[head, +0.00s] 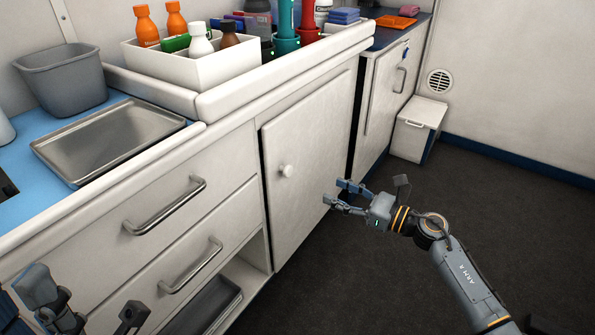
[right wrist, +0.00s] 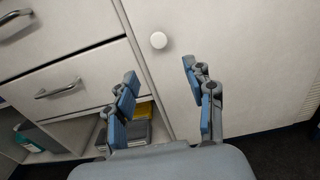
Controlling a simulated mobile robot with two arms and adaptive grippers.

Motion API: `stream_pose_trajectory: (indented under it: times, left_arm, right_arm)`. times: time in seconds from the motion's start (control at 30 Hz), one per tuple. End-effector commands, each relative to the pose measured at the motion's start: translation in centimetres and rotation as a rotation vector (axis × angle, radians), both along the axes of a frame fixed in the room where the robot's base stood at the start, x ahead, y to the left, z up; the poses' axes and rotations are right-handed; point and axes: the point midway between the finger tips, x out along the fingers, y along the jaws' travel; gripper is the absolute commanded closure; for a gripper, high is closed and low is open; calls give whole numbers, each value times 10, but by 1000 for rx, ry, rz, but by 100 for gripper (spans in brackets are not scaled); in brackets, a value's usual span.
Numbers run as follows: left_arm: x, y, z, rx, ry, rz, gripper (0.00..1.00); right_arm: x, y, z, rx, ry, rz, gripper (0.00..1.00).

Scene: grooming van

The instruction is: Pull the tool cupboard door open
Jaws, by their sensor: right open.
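A pale cupboard door (head: 310,155) with a round white knob (head: 287,171) on its left side is under the counter. It looks closed. My right gripper (head: 335,192) is open and empty in front of this door, to the right of the knob in the head view. In the right wrist view the knob (right wrist: 158,40) shows just beyond the open fingertips (right wrist: 160,70), between their lines and not touched. My left gripper (head: 85,302) is at the lower left in front of the drawers, fingers apart and empty.
Drawers with bar handles (head: 165,207) and an open shelf (head: 205,305) are left of the door. Another cabinet with a bar handle (head: 400,80) and a white bin (head: 418,128) stand further right. Bottles fill a tray (head: 185,68) above. Dark floor (head: 400,290) is clear.

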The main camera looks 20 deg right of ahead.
Motion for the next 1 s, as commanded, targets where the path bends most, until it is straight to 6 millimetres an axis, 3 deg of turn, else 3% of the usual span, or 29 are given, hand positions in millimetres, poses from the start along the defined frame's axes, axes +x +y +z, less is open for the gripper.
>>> stream_pose_trajectory:
  times: [0.4, 0.6, 1.0]
  left_arm:
    - [1, 0, -14, 1, 3, 0, 60]
    - [1, 0, -20, 1, 3, 0, 60]
    - [1, 0, -21, 1, 4, 0, 60]
  right_arm:
    - [67, 52, 0, 5, -2, -1, 46]
    - [91, 71, 0, 6, 0, -1, 46]
    - [101, 79, 0, 5, 2, -2, 46]
